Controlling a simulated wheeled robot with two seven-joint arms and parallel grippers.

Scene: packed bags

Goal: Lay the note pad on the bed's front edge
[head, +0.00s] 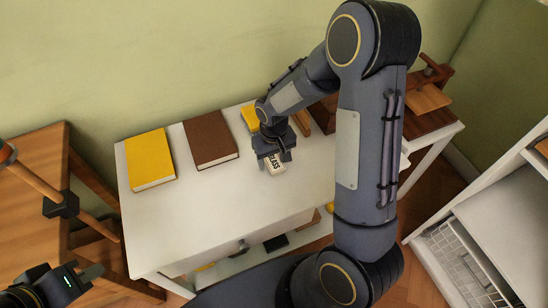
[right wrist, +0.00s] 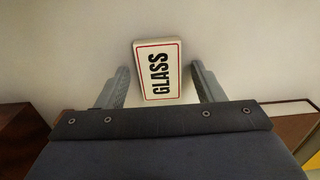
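My right gripper (head: 274,158) is open above the pad. In the right wrist view, its fingers (right wrist: 158,88) stand on either side with a gap to each. My left gripper (head: 92,275) is at the lower left, away from the table top; its opening is unclear. No bed is clearly recognisable; a wooden stand (head: 428,97) is at the right.
A yellow book (head: 150,158) and a brown book (head: 210,144) lie on the table's left half. Another yellow item (head: 250,117) is partly hidden behind my right gripper. A wooden table (head: 30,165) stands left, a white shelf unit (head: 500,235) right. The table's front left is clear.

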